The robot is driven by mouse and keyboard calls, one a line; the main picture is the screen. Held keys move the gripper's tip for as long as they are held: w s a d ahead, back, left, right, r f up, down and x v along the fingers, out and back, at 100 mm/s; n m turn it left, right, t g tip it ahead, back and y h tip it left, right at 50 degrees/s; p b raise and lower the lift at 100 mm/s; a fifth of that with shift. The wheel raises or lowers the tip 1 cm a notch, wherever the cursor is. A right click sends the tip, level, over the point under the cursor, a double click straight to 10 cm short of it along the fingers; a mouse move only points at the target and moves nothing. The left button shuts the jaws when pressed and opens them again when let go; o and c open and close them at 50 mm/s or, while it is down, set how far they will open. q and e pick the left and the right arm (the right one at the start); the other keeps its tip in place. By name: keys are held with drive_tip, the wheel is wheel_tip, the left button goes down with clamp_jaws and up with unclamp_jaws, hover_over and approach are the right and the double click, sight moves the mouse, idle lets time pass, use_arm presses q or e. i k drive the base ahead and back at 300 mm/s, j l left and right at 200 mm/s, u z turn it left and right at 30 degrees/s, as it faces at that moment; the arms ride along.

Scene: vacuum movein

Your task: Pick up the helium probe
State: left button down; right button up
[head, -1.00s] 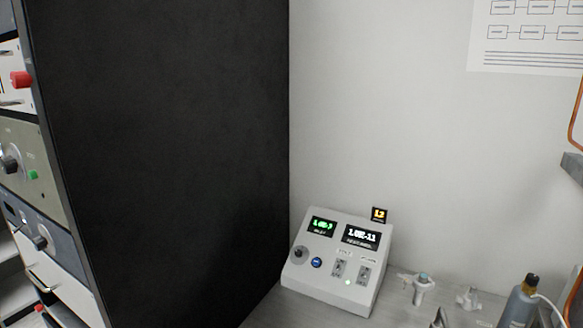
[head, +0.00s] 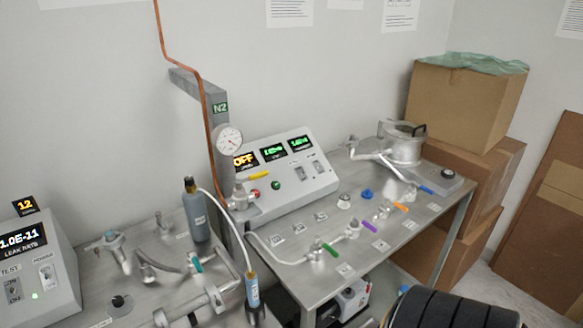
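A slim probe with a blue label (head: 253,290) stands upright near the bottom middle of the head view, by the front edge of the left bench. I take it to be the helium probe. Its lower end sits at a dark holder (head: 256,315). A thin white tube (head: 228,222) runs from its top to a grey bottle (head: 197,217) with a dark cap, standing behind it to the left.
Pipe fittings and a valve with a teal handle (head: 196,264) lie left of the probe. A grey post (head: 222,150) with a gauge (head: 229,140) rises behind it. A metal table (head: 375,255) with a control box (head: 285,180) stands right. Cardboard boxes (head: 465,105) stack beyond.

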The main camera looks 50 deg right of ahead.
sight(253, 288)
drive_tip(key=z, duration=1.25)
